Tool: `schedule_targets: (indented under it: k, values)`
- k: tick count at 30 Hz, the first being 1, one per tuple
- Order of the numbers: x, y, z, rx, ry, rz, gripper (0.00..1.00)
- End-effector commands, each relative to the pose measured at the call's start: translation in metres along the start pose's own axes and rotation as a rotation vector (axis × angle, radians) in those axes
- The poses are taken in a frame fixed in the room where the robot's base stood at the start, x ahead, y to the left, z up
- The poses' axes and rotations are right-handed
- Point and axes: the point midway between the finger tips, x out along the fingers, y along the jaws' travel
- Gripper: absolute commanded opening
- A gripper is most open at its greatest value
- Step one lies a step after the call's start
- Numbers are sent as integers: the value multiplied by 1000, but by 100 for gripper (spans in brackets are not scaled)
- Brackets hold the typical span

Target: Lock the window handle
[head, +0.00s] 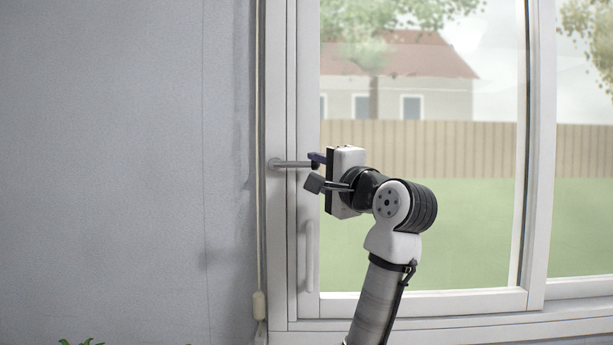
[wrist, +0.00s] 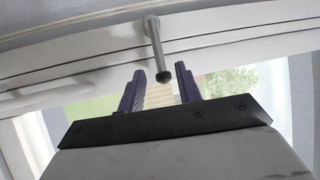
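The window handle (head: 292,164) is a slim grey lever on the window's left frame in the head view. It points sideways to the right from its round pivot. In the wrist view the handle (wrist: 157,48) hangs down between my two purple-grey fingers, its round end level with them. My gripper (head: 313,171) is in front of the window at the handle's free end. Its fingers are spread, with a visible gap on both sides of the handle in the wrist view. Part of the handle's tip is hidden behind a finger in the head view.
A white vertical pull grip (head: 309,256) is on the frame below the handle. A cord (head: 260,150) with a pale weight hangs along the left edge of the window. The grey wall (head: 110,170) fills the left. Large glass panes (head: 460,210) lie to the right.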

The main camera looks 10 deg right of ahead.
Motion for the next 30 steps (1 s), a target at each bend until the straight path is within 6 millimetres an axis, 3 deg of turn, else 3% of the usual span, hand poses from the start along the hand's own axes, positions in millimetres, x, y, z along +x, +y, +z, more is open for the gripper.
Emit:
schedule_targets:
  k: [1,6,12,30]
  values:
    - [-15,4,0,-3,3,-3,34]
    - [-51,3,0,-2,2,-2,34]
    - [-76,2,0,1,1,1,34]
    - [-83,0,0,1,1,1,34]
